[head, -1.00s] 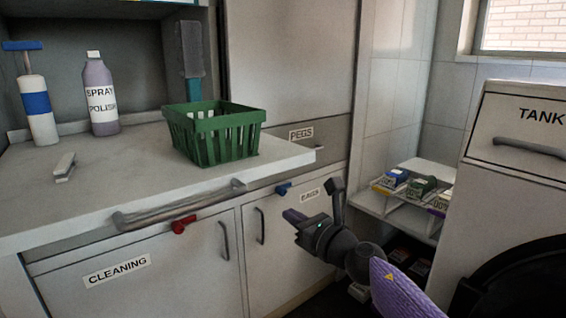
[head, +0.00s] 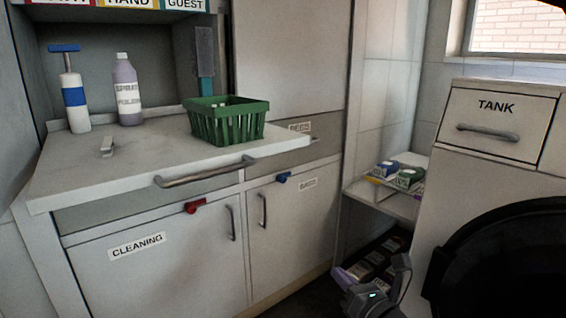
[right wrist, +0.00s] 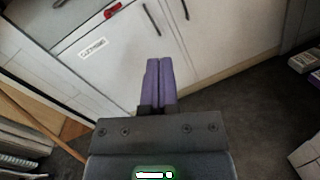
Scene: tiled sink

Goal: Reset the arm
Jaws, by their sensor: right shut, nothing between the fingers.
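My right gripper (head: 345,278) is low at the bottom of the head view, right of the centre, in front of the cabinet and the shelf unit. In the right wrist view its two purple fingers (right wrist: 159,84) are side by side and shut, with nothing between them. They point towards the white cabinet doors. The rest of the right arm is mostly outside the head view. My left gripper does not show in either view.
Below are cabinet doors (head: 160,270). A tank unit (head: 490,130) stands right, beside a shelf with boxes (head: 385,170).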

